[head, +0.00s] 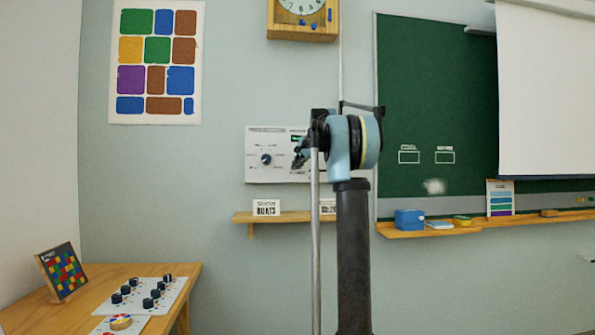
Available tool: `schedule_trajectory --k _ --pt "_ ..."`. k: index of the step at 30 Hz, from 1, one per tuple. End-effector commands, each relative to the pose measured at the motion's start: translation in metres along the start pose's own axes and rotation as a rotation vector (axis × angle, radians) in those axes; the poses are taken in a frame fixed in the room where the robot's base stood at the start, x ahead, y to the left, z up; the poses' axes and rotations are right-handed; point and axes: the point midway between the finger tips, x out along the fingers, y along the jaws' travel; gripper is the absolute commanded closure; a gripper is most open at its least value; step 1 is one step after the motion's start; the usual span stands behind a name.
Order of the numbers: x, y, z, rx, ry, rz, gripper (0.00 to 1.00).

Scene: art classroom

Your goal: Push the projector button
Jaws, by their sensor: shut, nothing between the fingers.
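A white control panel (262,140) is fixed to the wall, with a dark round knob (265,159) on its left half. A small green patch shows on the panel near my gripper. My arm hides much of the panel's right part, and I cannot make out which control is the projector button. My gripper (299,156) is dark and shut, with nothing in it. It is in front of the panel, right of the knob; I cannot tell whether it touches the panel. A white projection screen (548,90) hangs over the chalkboard at the right.
A narrow wooden shelf (240,218) with a small sign (266,207) is below the panel. A wooden table (190,275) at lower left bears a board of black knobs (140,293). A chalkboard (430,100) has a ledge (400,231) with a blue box (409,219).

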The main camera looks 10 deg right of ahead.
Motion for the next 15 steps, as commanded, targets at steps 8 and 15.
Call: schedule_trajectory --k 8,15 --pt "-0.005 0.004 0.004 0.0 0.0 0.0 1.0" --pt "-0.012 0.009 0.009 0.0 0.0 0.0 1.0"
